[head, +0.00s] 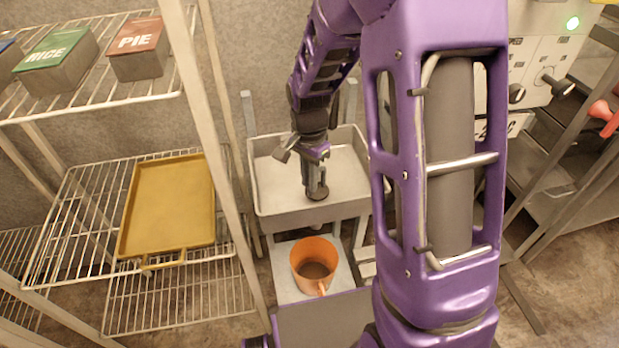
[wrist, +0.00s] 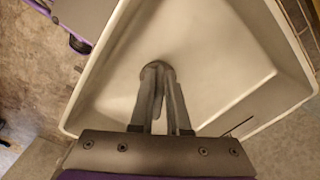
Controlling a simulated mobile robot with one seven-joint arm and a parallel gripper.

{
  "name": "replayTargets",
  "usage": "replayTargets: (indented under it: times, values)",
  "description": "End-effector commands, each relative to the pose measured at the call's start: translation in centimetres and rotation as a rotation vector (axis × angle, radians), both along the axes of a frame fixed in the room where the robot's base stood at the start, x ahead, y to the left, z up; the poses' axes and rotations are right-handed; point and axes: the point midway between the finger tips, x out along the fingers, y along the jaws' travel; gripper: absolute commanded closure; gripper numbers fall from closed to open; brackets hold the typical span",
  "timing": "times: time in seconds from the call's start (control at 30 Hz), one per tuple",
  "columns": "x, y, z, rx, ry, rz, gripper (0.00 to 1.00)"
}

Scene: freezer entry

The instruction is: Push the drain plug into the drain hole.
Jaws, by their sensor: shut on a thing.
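The sink basin (head: 275,180) is pale and shallow, and it fills much of the wrist view (wrist: 220,65). My gripper (head: 314,184) reaches down into it near its front wall. In the wrist view my gripper's fingers (wrist: 160,82) come together at a dark grey round piece, the drain plug (wrist: 150,68); it also shows at the fingertips in the head view (head: 318,194). The fingers are shut on it. It is at or close to the basin floor; I cannot tell whether it touches. No separate drain hole shows; the plug and fingers may hide it.
A wire rack at left holds a yellow tray (head: 170,208) and boxes, including RICE (head: 58,60) and PIE (head: 138,48). A control panel (head: 535,70) with a green light is at right. The basin is otherwise empty.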

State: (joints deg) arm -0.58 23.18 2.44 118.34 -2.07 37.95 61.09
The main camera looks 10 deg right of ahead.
Motion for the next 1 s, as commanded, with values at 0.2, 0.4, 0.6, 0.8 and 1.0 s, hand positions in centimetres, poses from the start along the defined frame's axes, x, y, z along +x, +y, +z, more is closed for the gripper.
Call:
replayTargets:
  times: [0.2,0.4,0.6,0.8,1.0]
  values:
    - [0.0,0.01,-0.41,0.0,0.0,0.0,1.0]
    - [0.0,0.01,-0.71,0.0,0.0,0.0,1.0]
    - [-0.01,0.01,-0.95,0.0,0.0,0.0,1.0]
    - [-0.01,0.01,-0.94,0.0,0.0,0.0,1.0]
    - [-0.01,0.01,-0.94,0.0,0.0,0.0,0.8]
